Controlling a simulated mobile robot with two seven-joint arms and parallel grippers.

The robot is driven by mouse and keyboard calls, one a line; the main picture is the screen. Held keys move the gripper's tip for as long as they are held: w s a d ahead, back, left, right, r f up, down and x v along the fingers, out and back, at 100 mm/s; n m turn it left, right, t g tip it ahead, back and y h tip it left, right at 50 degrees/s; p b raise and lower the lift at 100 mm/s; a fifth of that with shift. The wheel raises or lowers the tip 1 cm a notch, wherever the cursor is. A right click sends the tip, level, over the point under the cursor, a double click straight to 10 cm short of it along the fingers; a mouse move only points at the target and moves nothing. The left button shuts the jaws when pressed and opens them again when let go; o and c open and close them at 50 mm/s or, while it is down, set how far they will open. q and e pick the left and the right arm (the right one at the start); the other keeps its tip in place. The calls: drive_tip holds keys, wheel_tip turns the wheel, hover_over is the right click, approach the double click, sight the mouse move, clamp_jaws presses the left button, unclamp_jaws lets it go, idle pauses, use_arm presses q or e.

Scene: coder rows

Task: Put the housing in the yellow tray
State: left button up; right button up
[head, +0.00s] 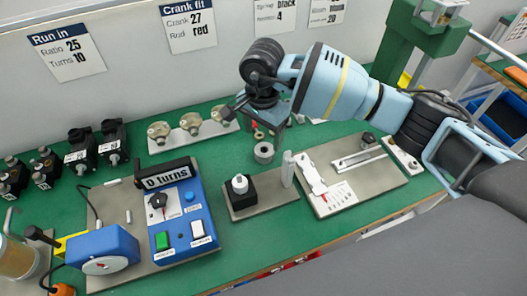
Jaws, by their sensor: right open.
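Several black block-shaped units with white labels (78,158) stand at the left on the green bench. A separate black block with a white knob (240,190) stands on a grey plate near the middle. I cannot tell which of these, if any, is the housing. A yellow patch (404,80) shows beside the green stand at the upper right, mostly hidden; I cannot tell whether it is the yellow tray. My right gripper (256,113) is open, pointing down above the back of the bench, near the round metal discs. My left gripper is out of view.
A blue control box (182,219) and a blue unit with a dial (103,250) stand at the front left. A plate with a white scale (332,198) lies right of centre. A metal ring (263,152) lies below my right gripper.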

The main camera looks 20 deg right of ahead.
sight(264, 149)
drive_tip(key=shift+d+f, duration=0.2)
drive_tip(key=shift+f, duration=2.95)
drive_tip(key=shift+w, duration=0.1)
drive_tip(key=c, duration=1.2)
